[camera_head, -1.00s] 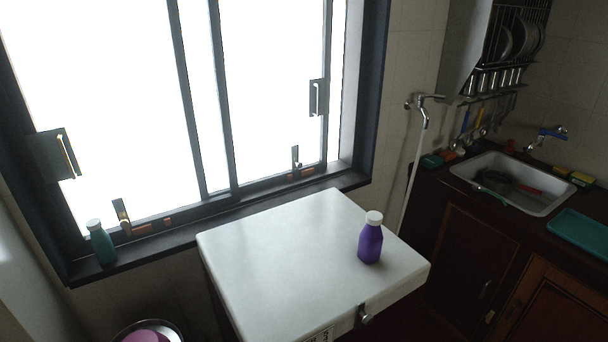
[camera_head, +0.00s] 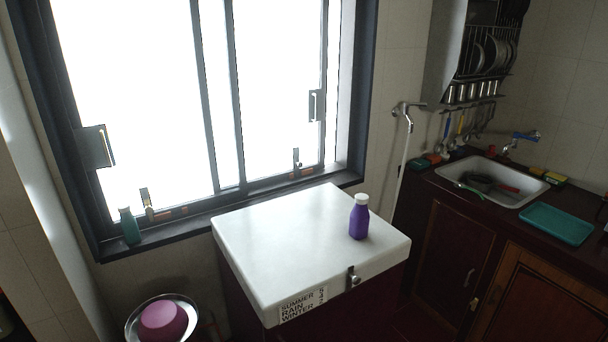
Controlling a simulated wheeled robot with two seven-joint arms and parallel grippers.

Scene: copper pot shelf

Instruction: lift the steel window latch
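Two small upright metal latches stand on the bottom rail of the sliding window (camera_head: 226,190). The left latch (camera_head: 146,202) is near the left corner and has copper-coloured parts beside it. The right latch (camera_head: 296,158) is near the right end, also with copper-coloured parts at its foot. I cannot tell which one the task names. Flat grey plates with slim handles are on the window's left side (camera_head: 96,147) and right side (camera_head: 315,105). Neither of my grippers is in view.
A teal bottle (camera_head: 130,227) stands on the sill beside the left latch. A white-topped box (camera_head: 270,240) below the window bears a purple bottle (camera_head: 359,220). A metal basin with a pink bowl (camera_head: 163,320) is at lower left. A sink counter (camera_head: 470,215) stands at right.

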